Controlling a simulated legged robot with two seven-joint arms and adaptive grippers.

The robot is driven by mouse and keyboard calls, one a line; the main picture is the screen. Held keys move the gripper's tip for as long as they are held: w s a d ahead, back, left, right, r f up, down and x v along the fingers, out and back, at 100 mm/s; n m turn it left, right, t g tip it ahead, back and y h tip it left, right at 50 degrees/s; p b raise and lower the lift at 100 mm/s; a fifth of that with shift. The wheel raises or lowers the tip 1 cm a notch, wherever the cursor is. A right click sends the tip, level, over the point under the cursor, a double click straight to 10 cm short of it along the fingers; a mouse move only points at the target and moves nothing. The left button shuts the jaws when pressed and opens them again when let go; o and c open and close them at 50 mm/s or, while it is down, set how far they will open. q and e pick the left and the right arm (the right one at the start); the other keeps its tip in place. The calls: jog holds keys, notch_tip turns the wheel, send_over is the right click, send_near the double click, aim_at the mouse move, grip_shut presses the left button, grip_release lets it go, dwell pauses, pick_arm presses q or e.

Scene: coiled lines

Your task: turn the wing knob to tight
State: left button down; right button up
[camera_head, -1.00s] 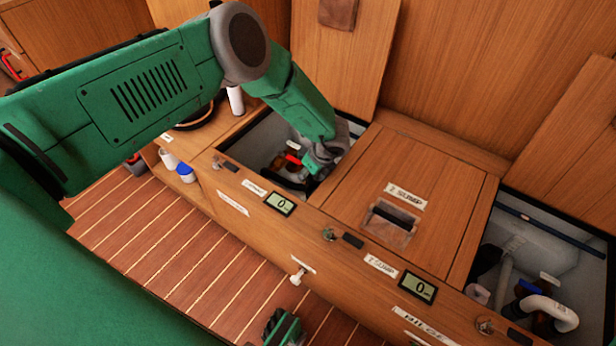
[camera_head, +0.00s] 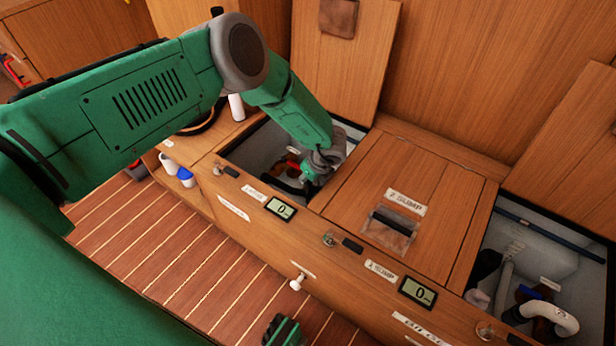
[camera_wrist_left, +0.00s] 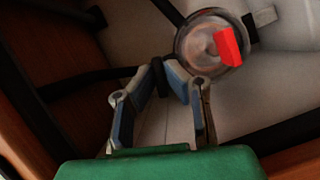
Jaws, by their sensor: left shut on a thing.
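My left gripper (camera_head: 309,176) reaches down into the open left compartment (camera_head: 249,150). In the left wrist view its two fingers (camera_wrist_left: 167,70) converge on a small dark part, which I take to be the wing knob. The knob is mostly hidden by the fingers, and its angle cannot be read. A round, clear-topped fitting with a red handle (camera_wrist_left: 229,46) lies just beyond and right of the fingertips, apart from them. A green and dark piece at the bottom edge of the head view looks like my right gripper (camera_head: 283,330); its fingers cannot be made out.
Black hoses (camera_wrist_left: 85,82) run close to the fingers. The closed sump lid (camera_head: 378,170) lies right of the compartment. Another open compartment (camera_head: 545,250) with pipes is at far right. Displays (camera_head: 418,291) and a white pull knob (camera_head: 297,284) are on the front panel.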

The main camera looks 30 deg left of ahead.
pick_arm(q)
jog(key=shift+r+m+t+h+p, duration=0.15)
jog(key=shift+m+t+h+p, duration=0.15)
jog(key=shift+m+p, duration=0.7)
jog(key=m+p, duration=0.1)
jog(key=m, duration=0.2)
jog(key=shift+t+h, duration=0.3)
jog(key=shift+t, duration=0.1)
jog(key=m+p, duration=0.1)
jog(key=m, duration=0.1)
jog(key=shift+a+m+t+h, duration=0.1)
jog(key=shift+m+t+h, duration=0.2)
jog(key=shift+h, duration=0.1)
jog(key=shift+m+h+p, duration=0.3)
jog(key=shift+m+p, duration=0.05)
jog(key=shift+m, duration=0.55)
jog(key=m+h, duration=0.1)
jog(key=m, duration=0.2)
jog(key=shift+m+t, duration=0.4)
jog(key=m+h+b, duration=0.2)
jog(key=m, duration=0.2)
jog(key=shift+w+a+m, duration=0.1)
jog(key=shift+m, duration=0.3)
jog(key=c, duration=1.6)
grip_release()
jog(key=shift+c, duration=0.2)
